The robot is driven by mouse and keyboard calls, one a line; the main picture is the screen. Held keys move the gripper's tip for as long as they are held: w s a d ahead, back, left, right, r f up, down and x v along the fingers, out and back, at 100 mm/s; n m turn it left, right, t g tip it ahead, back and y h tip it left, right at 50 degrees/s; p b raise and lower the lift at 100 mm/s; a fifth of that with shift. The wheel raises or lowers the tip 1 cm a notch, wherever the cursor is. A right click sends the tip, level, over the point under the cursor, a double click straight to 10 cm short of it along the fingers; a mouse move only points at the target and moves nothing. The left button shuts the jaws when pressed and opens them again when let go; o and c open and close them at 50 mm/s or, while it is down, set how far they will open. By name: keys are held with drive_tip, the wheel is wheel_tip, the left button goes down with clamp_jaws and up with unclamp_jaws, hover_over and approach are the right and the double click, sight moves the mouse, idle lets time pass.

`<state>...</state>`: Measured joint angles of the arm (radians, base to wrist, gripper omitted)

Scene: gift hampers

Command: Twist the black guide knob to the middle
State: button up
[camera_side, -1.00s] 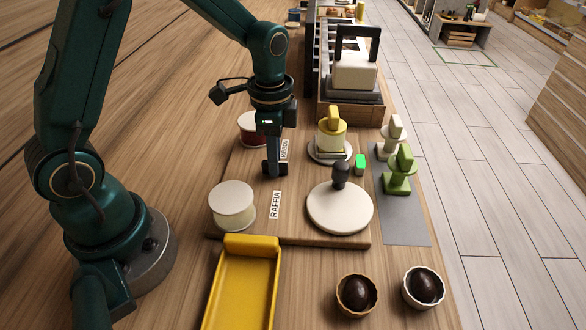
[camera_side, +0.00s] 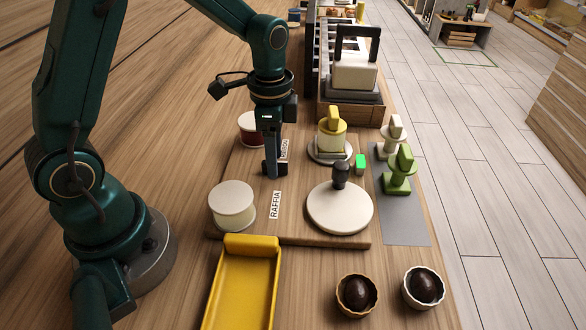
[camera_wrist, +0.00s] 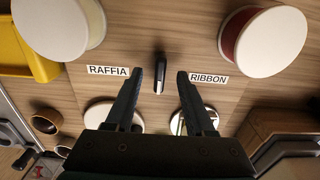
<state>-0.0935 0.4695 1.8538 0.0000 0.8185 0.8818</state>
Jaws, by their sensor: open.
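The black guide knob (camera_wrist: 160,73) shows in the wrist view as a narrow upright bar with a pale stripe. It stands on the wooden board between the RAFFIA label (camera_wrist: 108,71) and the RIBBON label (camera_wrist: 209,78), its long side running nearly up and down the picture. My gripper (camera_wrist: 160,76) is open, with one finger on each side of the knob and a visible gap to both. In the side view my gripper (camera_side: 275,168) hangs low over the board between the two labels. There I cannot tell the knob from the dark fingers.
A cream spool (camera_side: 232,204) and a dark red spool (camera_side: 249,125) stand on the board's left. A white disc with a black handle (camera_side: 340,208) and a yellow-handled stamp (camera_side: 331,133) stand right of my gripper. A yellow tray (camera_side: 243,285) lies in front.

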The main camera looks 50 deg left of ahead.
drive_tip(key=shift+r, duration=3.05)
